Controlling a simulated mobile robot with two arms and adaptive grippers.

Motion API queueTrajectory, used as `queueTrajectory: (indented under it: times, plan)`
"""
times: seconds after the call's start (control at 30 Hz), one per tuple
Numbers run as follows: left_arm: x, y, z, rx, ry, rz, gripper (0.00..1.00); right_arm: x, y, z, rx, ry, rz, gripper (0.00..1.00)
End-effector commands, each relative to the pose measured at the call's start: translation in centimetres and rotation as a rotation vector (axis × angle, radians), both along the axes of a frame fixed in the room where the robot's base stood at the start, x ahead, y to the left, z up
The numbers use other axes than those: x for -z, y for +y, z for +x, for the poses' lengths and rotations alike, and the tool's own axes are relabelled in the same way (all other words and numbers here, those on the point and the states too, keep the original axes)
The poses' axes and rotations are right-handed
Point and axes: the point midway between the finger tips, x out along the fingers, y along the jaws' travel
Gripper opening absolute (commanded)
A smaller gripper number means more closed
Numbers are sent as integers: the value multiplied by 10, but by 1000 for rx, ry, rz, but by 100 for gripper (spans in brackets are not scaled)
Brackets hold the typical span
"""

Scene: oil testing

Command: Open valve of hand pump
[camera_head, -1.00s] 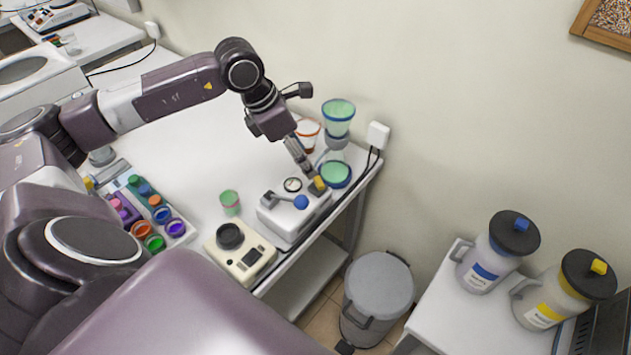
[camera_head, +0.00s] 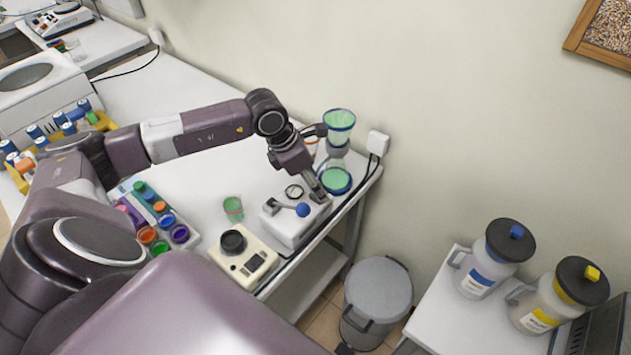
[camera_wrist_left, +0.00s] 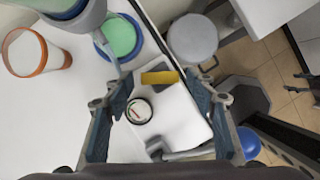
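The hand pump (camera_head: 289,231) is a white box near the right end of the white table. It has a round gauge (camera_head: 294,192) and a lever with a blue ball (camera_head: 303,210). Its yellow valve (camera_wrist_left: 160,77) shows in the left wrist view, beyond the gauge (camera_wrist_left: 139,111); in the head view my gripper hides it. My left gripper (camera_head: 321,196) points down over the valve end of the pump. In the wrist view its fingers (camera_wrist_left: 159,84) are apart, one on each side of the valve, with visible gaps. My right gripper is in neither view.
A green-filled funnel stand (camera_head: 338,122) is close behind the gripper. An orange-rimmed cup (camera_wrist_left: 37,52) is at the wrist view's upper left. A cream device (camera_head: 243,262) and small green cup (camera_head: 233,208) stand left of the pump. A grey bin (camera_head: 378,290) stands on the floor.

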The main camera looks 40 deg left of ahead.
Motion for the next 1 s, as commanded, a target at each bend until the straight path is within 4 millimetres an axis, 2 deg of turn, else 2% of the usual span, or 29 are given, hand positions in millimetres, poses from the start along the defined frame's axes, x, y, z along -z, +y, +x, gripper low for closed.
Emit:
queueTrajectory:
  times: [0.03,0.33,0.67,1.0]
  plan:
    - [0,0,0,0,0,0,44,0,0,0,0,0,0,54]
    - [-1,0,0,0,0,0,12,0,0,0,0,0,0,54]
    - [1,-1,0,-60,-4,0,12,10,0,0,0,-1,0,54]
    - [3,-3,0,-284,-5,0,12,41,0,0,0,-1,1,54]
